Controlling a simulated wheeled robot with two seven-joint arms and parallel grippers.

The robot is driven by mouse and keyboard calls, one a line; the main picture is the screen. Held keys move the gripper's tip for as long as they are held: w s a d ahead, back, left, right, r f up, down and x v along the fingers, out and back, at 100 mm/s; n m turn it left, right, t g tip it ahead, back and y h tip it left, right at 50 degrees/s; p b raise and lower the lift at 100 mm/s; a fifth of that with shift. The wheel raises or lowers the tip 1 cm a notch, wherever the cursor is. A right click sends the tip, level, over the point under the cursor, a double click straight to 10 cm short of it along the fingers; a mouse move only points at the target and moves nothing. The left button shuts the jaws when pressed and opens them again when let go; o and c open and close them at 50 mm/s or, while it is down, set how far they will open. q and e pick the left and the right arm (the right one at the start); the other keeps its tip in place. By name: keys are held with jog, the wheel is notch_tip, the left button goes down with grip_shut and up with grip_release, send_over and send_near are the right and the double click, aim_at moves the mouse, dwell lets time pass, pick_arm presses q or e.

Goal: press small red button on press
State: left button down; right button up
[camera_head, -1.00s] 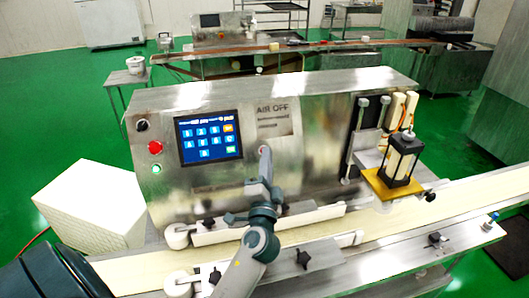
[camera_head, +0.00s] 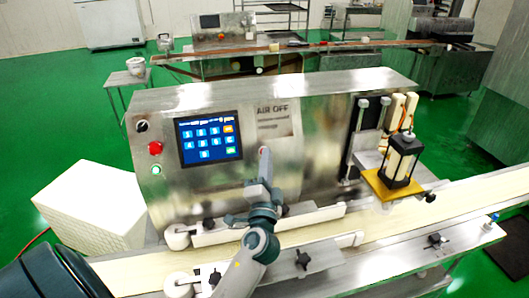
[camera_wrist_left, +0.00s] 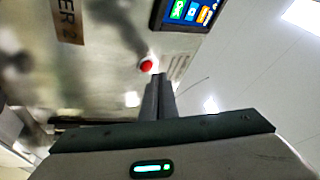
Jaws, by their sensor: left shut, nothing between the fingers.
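The small red button (camera_wrist_left: 146,65) shows round and bright on the machine's metal front in the left wrist view. In the head view, only a trace of red shows at my fingertips, so the button is mostly hidden there. My left gripper (camera_head: 264,151) is shut and empty, its fingers pointing at the front panel right of the touchscreen. In the wrist view, the closed fingers (camera_wrist_left: 155,80) end right beside the button. I cannot tell whether they touch it. The press machine (camera_head: 220,100) fills the middle of the head view. My right gripper is not in view.
A lit touchscreen (camera_head: 209,141) is left of the gripper. A larger red button (camera_head: 155,148) and a green button (camera_head: 156,170) sit left of the screen. A conveyor belt (camera_head: 400,217) and guide rails (camera_head: 265,224) run below. A white box (camera_head: 90,205) stands at left.

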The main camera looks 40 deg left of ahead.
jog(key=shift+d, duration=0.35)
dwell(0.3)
pick_arm(q)
jog(key=shift+f, duration=0.1)
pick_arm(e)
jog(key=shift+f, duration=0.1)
pick_arm(q)
jog(key=shift+w+a+f+b, duration=0.15)
jog(key=shift+w+a+b, duration=0.1)
jog(key=shift+a+b, duration=0.05)
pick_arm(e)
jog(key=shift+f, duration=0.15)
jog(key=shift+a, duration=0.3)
pick_arm(q)
jog(key=shift+w+a+f, duration=0.1)
jog(key=shift+w+a, duration=0.15)
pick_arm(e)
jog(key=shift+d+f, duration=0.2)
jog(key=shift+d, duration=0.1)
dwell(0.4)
pick_arm(q)
jog(key=shift+s+d, duration=0.1)
jog(key=shift+s+d+r, duration=0.3)
jog(key=shift+s+d, duration=0.1)
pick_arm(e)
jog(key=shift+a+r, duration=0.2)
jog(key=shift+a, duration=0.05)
